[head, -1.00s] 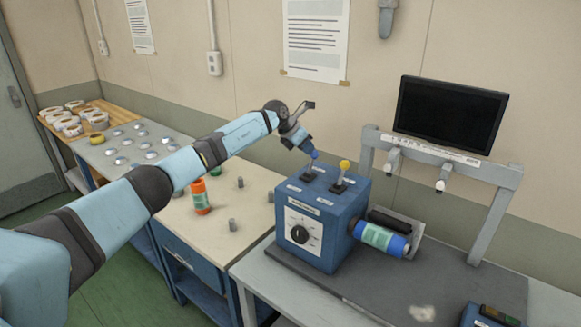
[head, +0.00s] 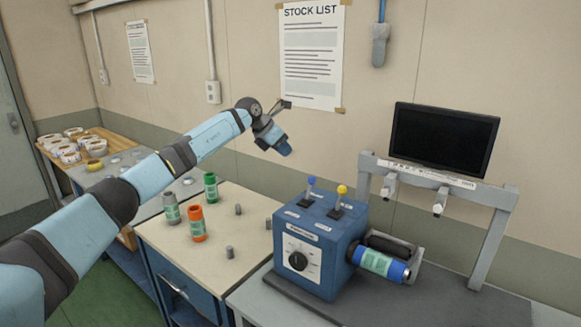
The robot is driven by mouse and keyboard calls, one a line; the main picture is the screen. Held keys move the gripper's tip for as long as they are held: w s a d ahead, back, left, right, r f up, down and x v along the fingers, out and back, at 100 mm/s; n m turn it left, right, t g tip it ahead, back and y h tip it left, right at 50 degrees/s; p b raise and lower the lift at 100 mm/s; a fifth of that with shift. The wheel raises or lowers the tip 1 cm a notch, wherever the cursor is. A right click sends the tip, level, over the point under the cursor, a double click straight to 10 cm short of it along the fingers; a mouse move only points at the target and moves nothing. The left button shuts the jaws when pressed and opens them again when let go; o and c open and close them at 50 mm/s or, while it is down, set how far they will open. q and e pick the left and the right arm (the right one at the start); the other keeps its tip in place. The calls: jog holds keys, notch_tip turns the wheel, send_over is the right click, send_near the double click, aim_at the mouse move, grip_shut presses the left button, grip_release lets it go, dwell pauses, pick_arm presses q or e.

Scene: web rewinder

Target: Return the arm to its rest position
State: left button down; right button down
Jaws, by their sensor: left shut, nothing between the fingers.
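My left arm comes in from the left in the head view. Its gripper (head: 283,148) is shut and empty, pointing down to the right in front of the wall. It is up and left of the blue rewinder box (head: 309,247), clear of it. A blue roll with a green label (head: 381,263) sits on the box's right side. My right gripper does not show.
Green (head: 210,186), grey (head: 171,208) and orange (head: 197,223) rolls stand on the cream-topped cabinet (head: 165,240) with short grey pegs. A monitor (head: 443,139) stands behind a grey frame (head: 500,215). White rolls (head: 68,153) sit on a wooden board at far left.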

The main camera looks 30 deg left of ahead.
pick_arm(q)
jog(key=shift+v, duration=1.05)
jog(key=shift+w+r, duration=0.15)
jog(key=shift+w, duration=0.05)
jog(key=shift+s, duration=0.1)
